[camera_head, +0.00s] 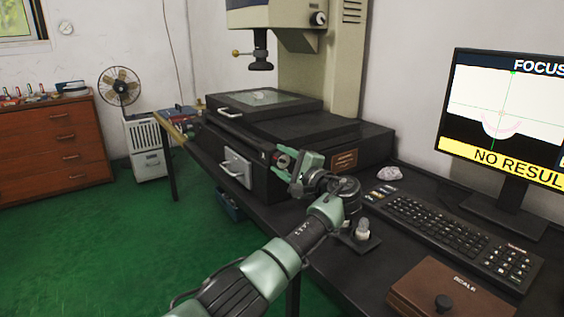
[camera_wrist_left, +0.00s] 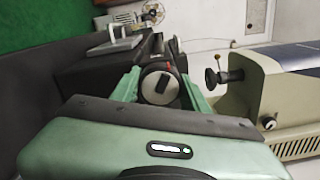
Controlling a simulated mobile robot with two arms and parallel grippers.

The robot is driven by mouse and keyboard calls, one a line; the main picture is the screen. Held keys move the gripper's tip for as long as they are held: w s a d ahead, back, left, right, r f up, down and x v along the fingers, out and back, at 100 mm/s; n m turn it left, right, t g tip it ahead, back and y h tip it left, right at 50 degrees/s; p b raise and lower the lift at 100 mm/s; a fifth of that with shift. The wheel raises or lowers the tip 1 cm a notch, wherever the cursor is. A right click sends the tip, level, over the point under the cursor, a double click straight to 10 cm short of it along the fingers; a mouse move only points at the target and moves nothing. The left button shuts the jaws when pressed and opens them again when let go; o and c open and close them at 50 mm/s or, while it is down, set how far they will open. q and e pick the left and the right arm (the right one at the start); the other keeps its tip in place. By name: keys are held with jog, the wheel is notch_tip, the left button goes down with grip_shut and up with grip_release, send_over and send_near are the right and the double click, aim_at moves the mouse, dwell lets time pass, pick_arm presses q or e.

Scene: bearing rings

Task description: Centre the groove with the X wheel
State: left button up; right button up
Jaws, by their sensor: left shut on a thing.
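The X wheel (camera_head: 283,161) is a dark round knob with a red mark at the front of the measuring machine's stage. It also shows in the left wrist view (camera_wrist_left: 160,84), with a black bar across its face. My left gripper (camera_head: 297,164) is shut on the X wheel, a green finger on each side of it. In the left wrist view, the gripper (camera_wrist_left: 162,92) frames the wheel. On the monitor (camera_head: 505,115), a pale curved groove (camera_head: 501,131) crosses the vertical green line, below the crosshair's middle. The screen reads "FOCUS" and "NO RESUL", cut off at the right.
The glass stage (camera_head: 262,98) lies under the lens (camera_head: 261,52). A silver handle (camera_head: 235,167) juts from the machine's front.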

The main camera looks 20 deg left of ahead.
pick_arm(q)
jog(key=shift+f, duration=0.15)
jog(key=o, duration=1.4)
jog(key=shift+d, duration=0.15)
jog(key=p+v, duration=0.1)
jog(key=v, duration=0.6)
jog(key=shift+s+d, duration=0.25)
